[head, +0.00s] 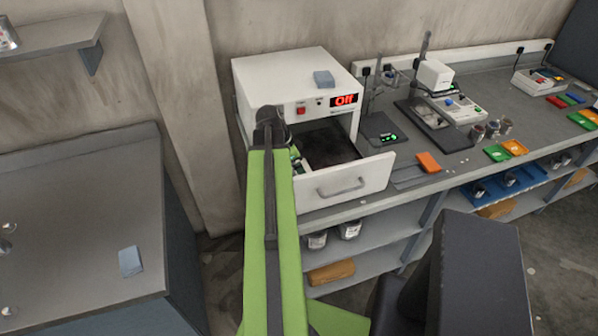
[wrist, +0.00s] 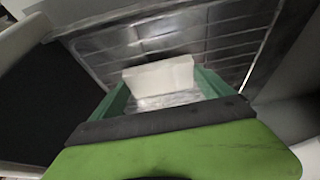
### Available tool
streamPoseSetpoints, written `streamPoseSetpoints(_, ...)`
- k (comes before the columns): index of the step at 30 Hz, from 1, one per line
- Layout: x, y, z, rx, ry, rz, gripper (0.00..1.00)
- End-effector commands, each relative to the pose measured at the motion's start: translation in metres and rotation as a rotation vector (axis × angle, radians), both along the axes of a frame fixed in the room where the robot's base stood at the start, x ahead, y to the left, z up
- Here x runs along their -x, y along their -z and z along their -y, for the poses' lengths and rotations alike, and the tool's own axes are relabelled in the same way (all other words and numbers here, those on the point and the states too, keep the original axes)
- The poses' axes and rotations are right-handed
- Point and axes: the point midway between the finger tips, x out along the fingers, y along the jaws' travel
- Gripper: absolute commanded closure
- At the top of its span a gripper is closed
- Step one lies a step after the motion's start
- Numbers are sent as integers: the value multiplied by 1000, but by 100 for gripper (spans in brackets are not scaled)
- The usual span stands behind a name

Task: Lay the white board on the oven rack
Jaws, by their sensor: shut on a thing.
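The white board (wrist: 160,74) is between the green fingers of my gripper (wrist: 162,88) in the wrist view, and my gripper is shut on it. The oven rack (wrist: 218,38), a grid of metal bars, shows behind and around the board. I cannot tell whether the board touches the bars. In the head view the white oven (head: 265,80) reads "Off" and its drawer front (head: 345,187) is pulled out. My gripper (head: 296,158) is at the left side of the open drawer, mostly hidden by my arm. The board cannot be made out there.
A blue-grey block (head: 324,78) lies on the oven top. An orange block (head: 429,162) and a stand with a dark base (head: 383,134) are on the counter to the right. A lower bench (head: 75,220) stands at left with a pale blue block (head: 130,261) on it.

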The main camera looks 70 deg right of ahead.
Motion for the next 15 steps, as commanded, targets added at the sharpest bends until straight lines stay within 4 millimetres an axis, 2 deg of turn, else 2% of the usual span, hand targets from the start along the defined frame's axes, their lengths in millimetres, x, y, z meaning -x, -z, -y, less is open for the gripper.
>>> streamPoseSetpoints(6,0,3,0,0,0,0,50)
streamPoseSetpoints(7,0,2,0,0,0,0,7)
streamPoseSetpoints(8,0,2,0,0,-1,0,3)
streamPoseSetpoints(9,0,2,0,0,-1,0,0)
streamPoseSetpoints(15,0,1,0,0,-1,0,0)
